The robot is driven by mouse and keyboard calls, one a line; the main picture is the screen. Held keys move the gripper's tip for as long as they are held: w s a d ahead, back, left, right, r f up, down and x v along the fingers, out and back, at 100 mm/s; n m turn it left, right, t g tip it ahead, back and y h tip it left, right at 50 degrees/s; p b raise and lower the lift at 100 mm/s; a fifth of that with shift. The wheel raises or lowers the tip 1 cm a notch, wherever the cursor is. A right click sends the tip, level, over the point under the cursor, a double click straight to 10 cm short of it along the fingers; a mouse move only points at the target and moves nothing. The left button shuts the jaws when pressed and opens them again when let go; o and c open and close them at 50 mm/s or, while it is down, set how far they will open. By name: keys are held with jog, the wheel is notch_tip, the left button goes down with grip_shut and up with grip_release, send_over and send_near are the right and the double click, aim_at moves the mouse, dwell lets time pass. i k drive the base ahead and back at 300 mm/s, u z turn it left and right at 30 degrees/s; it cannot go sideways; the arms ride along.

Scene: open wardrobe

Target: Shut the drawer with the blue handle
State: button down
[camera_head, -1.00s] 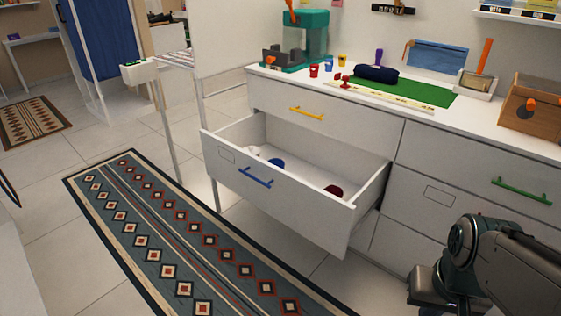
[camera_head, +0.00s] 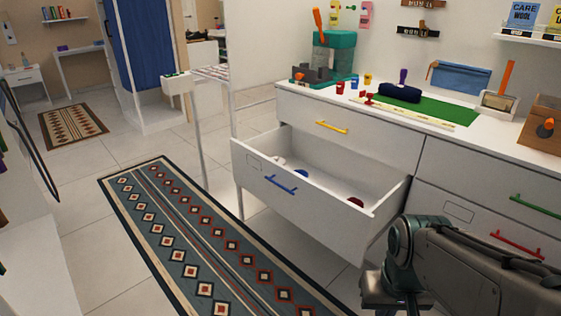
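The drawer with the blue handle stands pulled out of the white cabinet, and its front (camera_head: 310,205) faces the rug. Its blue handle (camera_head: 281,185) is on the front panel, left of the middle. Inside lie a white item (camera_head: 279,161), a blue item (camera_head: 301,174) and a dark red item (camera_head: 355,201).
A yellow-handled drawer (camera_head: 350,127) above looks shut, as do the green-handled (camera_head: 535,206) and red-handled (camera_head: 517,244) drawers at right. Small items stand on the white countertop (camera_head: 440,143). The patterned rug (camera_head: 190,235) lies on clear floor before the drawer. A white stand (camera_head: 205,140) is at left.

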aim_at(318, 205)
jog(key=i, duration=1.6)
